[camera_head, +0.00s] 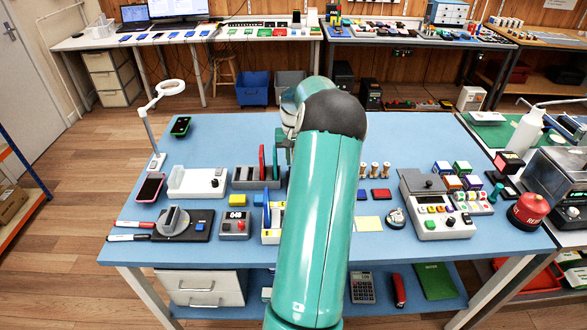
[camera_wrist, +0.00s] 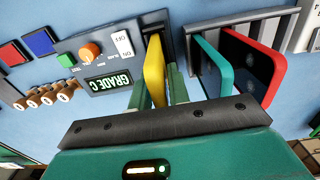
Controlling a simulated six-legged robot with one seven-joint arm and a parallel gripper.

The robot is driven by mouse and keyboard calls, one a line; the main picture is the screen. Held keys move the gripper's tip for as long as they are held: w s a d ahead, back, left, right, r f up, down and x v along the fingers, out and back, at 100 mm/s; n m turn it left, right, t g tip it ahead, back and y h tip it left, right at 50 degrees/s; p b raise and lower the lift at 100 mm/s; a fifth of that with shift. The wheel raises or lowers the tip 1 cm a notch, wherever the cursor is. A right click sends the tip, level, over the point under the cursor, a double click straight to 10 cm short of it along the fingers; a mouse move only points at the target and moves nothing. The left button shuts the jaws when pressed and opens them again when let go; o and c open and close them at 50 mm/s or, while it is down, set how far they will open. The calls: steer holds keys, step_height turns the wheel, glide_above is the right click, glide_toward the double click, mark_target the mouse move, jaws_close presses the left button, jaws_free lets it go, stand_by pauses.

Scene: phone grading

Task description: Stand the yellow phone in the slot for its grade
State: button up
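The yellow phone (camera_wrist: 155,72) stands on edge at a dark grey grading device in the wrist view. A grey slotted rack (camera_wrist: 194,42) to the right holds a teal phone (camera_wrist: 214,68) and a red phone (camera_wrist: 252,66). In the head view, the rack (camera_head: 242,180) with the red phone (camera_head: 262,162) is left of my arm. My arm hides the grading device and the yellow phone there. No slot labels are readable.
In the wrist view, wooden pegs (camera_wrist: 48,98) and blue and red blocks lie left of the device. The table's back (camera_head: 230,127) is clear.

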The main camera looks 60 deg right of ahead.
jaws_close()
steer(key=shift+r, duration=0.15)
steer(key=shift+r, duration=2.2)
